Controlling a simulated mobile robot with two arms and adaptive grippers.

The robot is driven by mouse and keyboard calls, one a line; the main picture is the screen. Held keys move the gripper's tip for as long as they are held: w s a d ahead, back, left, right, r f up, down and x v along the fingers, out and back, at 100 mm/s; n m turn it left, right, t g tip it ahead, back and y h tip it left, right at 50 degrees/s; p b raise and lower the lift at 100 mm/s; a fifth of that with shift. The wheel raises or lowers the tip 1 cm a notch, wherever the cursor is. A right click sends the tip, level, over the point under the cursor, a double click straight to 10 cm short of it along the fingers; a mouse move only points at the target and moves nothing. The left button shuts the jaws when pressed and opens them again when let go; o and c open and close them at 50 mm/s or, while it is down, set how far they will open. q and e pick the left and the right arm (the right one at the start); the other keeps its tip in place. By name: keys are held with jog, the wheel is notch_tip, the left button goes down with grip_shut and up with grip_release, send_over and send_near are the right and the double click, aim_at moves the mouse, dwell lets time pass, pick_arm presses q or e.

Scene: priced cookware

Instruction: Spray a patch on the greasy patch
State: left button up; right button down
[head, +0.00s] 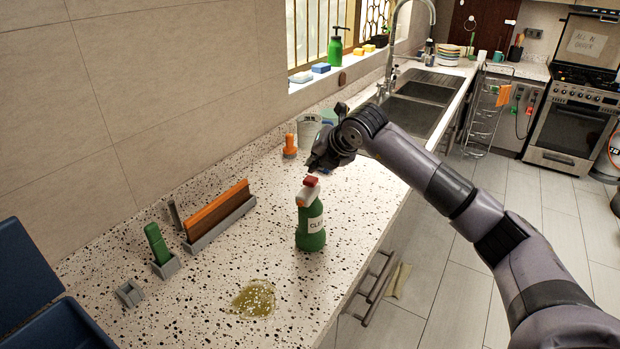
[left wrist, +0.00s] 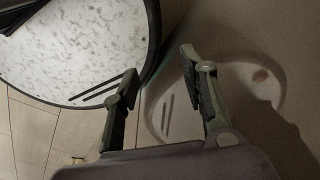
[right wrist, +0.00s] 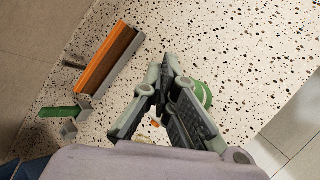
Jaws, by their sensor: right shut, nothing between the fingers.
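A green spray bottle (head: 311,232) with a white label and a red and white head stands upright on the speckled counter (head: 215,265). The greasy patch (head: 254,300), a yellow-brown smear, lies on the counter in front of it and to its left. My right gripper (head: 314,163) is just above and behind the bottle's head and holds nothing. In the right wrist view its fingertips (right wrist: 167,72) are together, and part of the green bottle (right wrist: 203,94) shows behind them. My left gripper (left wrist: 160,75) shows only in the left wrist view, with its fingers apart and empty.
An orange-edged squeegee or scraper (head: 217,212) in a grey holder, a green-handled tool (head: 157,243) and a small grey holder (head: 130,293) stand left of the bottle. A blue bin (head: 40,300) is at the lower left. The sink (head: 420,105) lies farther back.

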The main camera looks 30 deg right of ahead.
aim_at(314, 178)
jog(key=shift+f, duration=0.15)
jog(key=shift+f+b, duration=0.35)
jog(key=shift+b, duration=0.25)
jog(key=shift+f+b, duration=0.6)
jog(key=shift+b, duration=0.05)
dwell(0.6)
jog(key=shift+r, duration=0.2)
jog(key=shift+r+p, duration=0.55)
jog(key=shift+r, duration=0.35)
notch_tip(314, 178, up, 6)
jog(key=p, duration=0.3)
dwell(0.7)
